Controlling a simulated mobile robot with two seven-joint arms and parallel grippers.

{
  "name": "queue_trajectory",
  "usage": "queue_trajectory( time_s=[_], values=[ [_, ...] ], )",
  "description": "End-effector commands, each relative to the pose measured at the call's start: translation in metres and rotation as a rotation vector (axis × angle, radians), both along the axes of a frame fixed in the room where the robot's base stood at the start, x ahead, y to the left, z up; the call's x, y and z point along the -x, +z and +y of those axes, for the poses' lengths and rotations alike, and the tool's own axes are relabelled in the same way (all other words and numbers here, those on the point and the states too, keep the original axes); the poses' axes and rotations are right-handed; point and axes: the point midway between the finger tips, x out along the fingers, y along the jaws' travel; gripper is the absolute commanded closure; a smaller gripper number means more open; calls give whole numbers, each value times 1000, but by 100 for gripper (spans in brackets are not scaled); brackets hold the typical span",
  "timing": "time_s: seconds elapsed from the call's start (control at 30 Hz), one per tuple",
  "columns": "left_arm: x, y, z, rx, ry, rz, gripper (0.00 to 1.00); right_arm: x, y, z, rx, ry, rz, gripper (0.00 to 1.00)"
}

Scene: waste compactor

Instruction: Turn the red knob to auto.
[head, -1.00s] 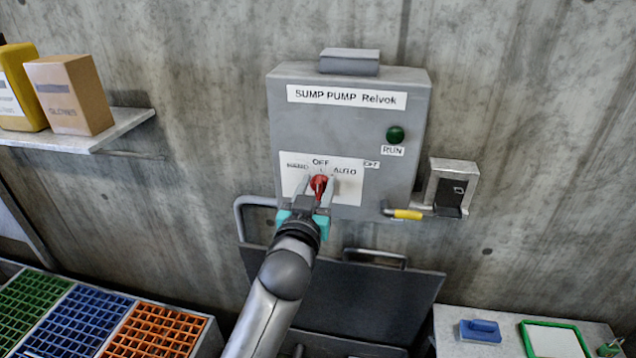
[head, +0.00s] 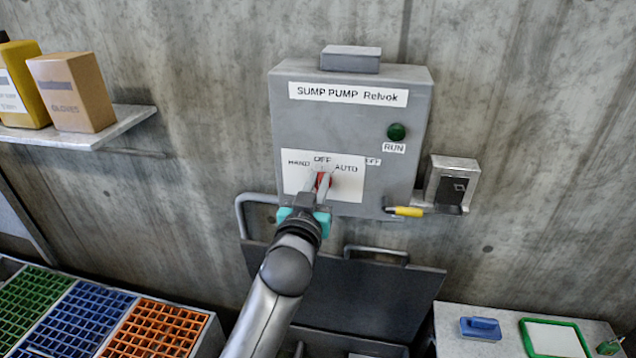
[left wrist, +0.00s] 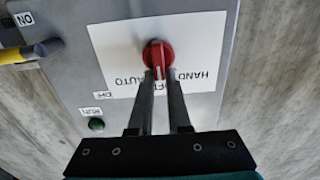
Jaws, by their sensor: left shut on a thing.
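The red knob (head: 325,178) sits on a white plate (head: 347,188) marked HAND, OFF and AUTO, on the grey SUMP PUMP box (head: 345,125). My left gripper (head: 322,184) reaches up to it from below, its two fingers shut on the knob and partly hiding it. In the left wrist view, which is upside down, the round knob (left wrist: 157,50) shows beyond the fingertips (left wrist: 163,76). Its white line points at the OFF label, which the fingers partly cover. My right gripper is not in view.
A green RUN lamp (head: 397,132) is on the box's upper right. A yellow-handled lever (head: 406,212) and a small switch box (head: 452,187) are to the right. A dark panel with handles (head: 350,295) stands below. A shelf (head: 120,125) is at left.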

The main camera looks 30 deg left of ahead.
Motion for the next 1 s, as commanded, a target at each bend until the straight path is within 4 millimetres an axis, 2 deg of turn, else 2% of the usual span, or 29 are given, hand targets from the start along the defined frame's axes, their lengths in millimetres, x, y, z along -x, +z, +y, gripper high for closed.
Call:
queue_trajectory(
  time_s=[0.37,1.0],
  values=[
    [-1,0,-2,-119,0,34,100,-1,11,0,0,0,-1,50],
    [-3,-3,-11,-615,2,160,100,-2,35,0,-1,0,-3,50]
  ],
)
